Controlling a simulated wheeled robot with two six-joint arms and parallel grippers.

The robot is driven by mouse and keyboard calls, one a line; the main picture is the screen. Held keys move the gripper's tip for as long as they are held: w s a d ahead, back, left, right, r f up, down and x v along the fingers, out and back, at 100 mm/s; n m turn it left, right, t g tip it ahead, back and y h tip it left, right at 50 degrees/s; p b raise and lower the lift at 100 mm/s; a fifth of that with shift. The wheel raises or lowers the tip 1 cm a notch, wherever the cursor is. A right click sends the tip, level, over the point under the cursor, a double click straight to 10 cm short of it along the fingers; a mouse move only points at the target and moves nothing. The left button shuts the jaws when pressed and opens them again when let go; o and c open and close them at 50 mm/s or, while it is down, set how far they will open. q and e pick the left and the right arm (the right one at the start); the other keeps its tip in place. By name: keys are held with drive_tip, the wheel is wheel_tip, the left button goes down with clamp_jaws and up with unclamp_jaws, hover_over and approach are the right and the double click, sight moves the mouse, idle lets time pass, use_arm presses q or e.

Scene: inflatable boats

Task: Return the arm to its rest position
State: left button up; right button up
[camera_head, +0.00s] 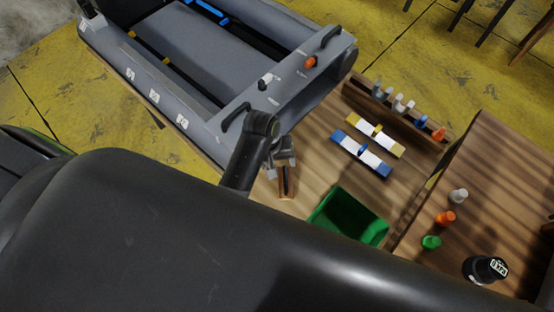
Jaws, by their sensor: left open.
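My left arm reaches up from the lower middle of the head view, and its gripper (281,158) is at the table's left part, beside the grey inflatable boat (215,122). The gripper's jaws are open, and I see nothing held between them. A small brown wooden piece (286,182) with a dark slot lies just below the fingers; I cannot tell whether they touch it. My right gripper is not in view. A large dark part of my own body hides the lower part of the picture.
A green bin (347,216) stands right of the gripper. Blue-white (361,152) and yellow-white (375,135) strips lie on the wooden table beyond it. A rack (367,98) holds several valves. A raised wooden surface (485,165) at right carries loose valves and a black round object (484,269).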

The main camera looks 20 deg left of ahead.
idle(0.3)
use_arm(q)
drive_tip(key=s+a+r+m+t+y, duration=0.1)
drive_tip(key=s+a+r+m+y, duration=0.1)
drive_tip(key=s+a+r, duration=0.5)
drive_tip(key=s+a+r+m+t+y, duration=0.2)
drive_tip(key=s+a+r, duration=0.2)
drive_tip(key=s+a, duration=0.6)
wheel_tip(320, 180, down, 25)
drive_tip(key=s+g, duration=0.1)
drive_tip(key=g, duration=0.1)
drive_tip(key=s+d+f+h, duration=0.1)
drive_tip(key=s+f, duration=1.3)
drive_tip(key=f, duration=0.1)
drive_tip(key=shift+s+f+g, duration=0.4)
